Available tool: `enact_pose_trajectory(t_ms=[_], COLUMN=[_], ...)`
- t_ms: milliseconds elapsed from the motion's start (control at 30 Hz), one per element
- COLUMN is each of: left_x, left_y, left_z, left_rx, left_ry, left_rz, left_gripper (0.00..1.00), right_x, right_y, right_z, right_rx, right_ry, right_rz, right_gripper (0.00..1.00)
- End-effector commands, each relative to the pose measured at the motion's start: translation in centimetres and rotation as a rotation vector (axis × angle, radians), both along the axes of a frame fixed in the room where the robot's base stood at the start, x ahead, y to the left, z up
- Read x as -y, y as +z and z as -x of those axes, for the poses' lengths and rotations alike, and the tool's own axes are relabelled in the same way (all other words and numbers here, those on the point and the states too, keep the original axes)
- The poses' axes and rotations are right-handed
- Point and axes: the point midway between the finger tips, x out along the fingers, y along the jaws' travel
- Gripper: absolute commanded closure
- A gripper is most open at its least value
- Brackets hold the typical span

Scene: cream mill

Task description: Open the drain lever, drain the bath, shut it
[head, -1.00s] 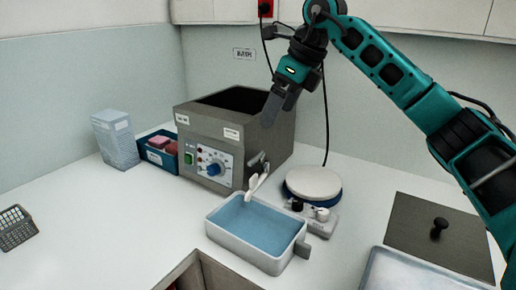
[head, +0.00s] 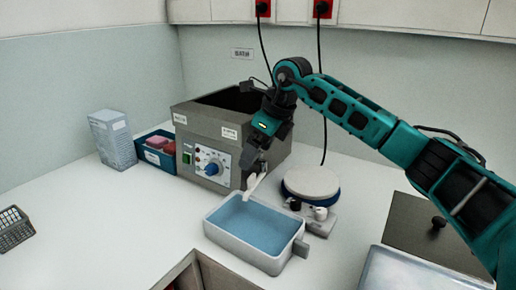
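The bath (head: 207,133) is a grey metal box with an open dark top, a blue dial and a green switch on its front. A pale drain spout (head: 257,184) sticks out at its front right corner. A white tray (head: 219,233) with a blue, water-like inside stands under the spout. My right gripper (head: 255,167) points down at the drain lever, just above the spout. Its fingers hide the lever, so I cannot tell whether they are apart or closed on it. No flow from the spout can be made out. My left gripper is not in view.
A round white plate on a blue base (head: 311,182) stands right of the tray. A blue bin (head: 154,165) and a white box stack (head: 113,140) stand left of the bath. A dark lid with a knob (head: 425,232) lies at right. The left counter is mostly clear.

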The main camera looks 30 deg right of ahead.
Motion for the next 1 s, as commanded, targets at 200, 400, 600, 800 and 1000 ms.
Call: enact_pose_trajectory(t_ms=[200, 400, 600, 800, 1000], left_x=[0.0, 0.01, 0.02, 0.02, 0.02], left_y=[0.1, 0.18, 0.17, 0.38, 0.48], left_z=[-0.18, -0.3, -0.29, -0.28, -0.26], left_rx=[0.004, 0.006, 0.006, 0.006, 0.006], left_ry=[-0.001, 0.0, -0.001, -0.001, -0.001], left_rz=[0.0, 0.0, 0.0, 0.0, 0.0], left_gripper=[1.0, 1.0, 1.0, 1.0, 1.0], right_x=[-0.01, -0.01, -0.01, -0.16, -0.28], right_y=[0.01, 0.03, 0.04, 0.13, 0.08], right_z=[0.0, 0.01, 0.02, -0.07, -0.21], right_rx=[-0.001, -0.001, -0.001, -0.001, -0.001], right_ry=[0.0, 0.0, 0.0, -0.049, -0.112], right_rz=[-0.001, -0.001, -0.001, 0.0, -0.002], right_gripper=[0.21, 0.4, 0.59, 0.6, 0.6])
